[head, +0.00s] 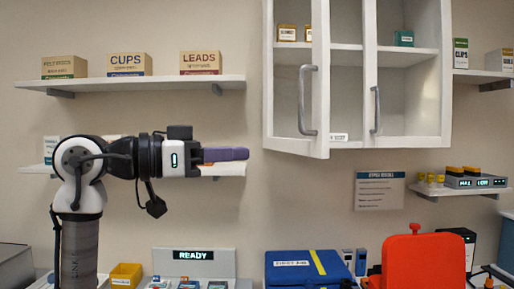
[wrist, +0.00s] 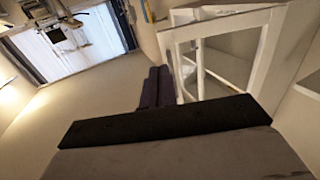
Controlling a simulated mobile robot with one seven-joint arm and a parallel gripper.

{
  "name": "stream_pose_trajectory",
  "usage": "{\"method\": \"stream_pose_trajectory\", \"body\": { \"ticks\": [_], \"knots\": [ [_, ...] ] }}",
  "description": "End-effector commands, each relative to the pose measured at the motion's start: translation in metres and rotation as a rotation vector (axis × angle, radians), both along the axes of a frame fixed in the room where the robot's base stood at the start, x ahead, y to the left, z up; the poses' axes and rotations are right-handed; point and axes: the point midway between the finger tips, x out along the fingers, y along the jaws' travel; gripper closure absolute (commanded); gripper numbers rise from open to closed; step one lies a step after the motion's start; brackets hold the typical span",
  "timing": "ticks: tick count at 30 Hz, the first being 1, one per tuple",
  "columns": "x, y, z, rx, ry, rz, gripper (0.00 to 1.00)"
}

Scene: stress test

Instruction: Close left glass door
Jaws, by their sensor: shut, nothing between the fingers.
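The white wall cabinet (head: 409,145) hangs right of centre in the head view. Its left glass door (head: 319,148) stands ajar, its handle edge swung out from the cabinet front. A grey vertical handle (head: 302,100) is on that edge. The door's white frame (wrist: 182,55) also shows in the wrist view, right of the fingers. The right door, with its own handle (head: 376,110), looks closed or nearly so. My gripper (head: 246,154) has purple fingers, shut and empty, pointing right. It is left of the cabinet, near the height of its bottom edge. In the wrist view the fingers (wrist: 157,88) appear beside the door frame.
Shelves with boxes (head: 130,84) are on the wall behind and left of my arm. A shelf (head: 460,191) is at the right. Wall space below the cabinet is mostly clear.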

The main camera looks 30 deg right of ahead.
Motion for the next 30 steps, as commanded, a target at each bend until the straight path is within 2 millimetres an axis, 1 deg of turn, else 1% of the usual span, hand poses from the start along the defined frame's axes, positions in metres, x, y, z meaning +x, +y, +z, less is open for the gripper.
{"method": "stream_pose_trajectory", "body": {
  "ticks": [5, 15, 18, 21, 24, 30],
  "knots": [
    [-0.005, -0.021, 0.002, 0.002, 0.000, -0.004, 1.00],
    [-0.018, -0.092, 0.003, 0.000, 0.000, -0.002, 1.00],
    [-0.020, -0.109, 0.003, 0.000, 0.001, 0.000, 1.00],
    [-0.023, -0.121, 0.003, -0.001, 0.001, 0.000, 1.00],
    [-0.024, -0.130, 0.002, -0.002, 0.000, 0.001, 1.00],
    [-0.025, -0.135, 0.000, -0.002, -0.001, 0.001, 1.00]
  ]
}}
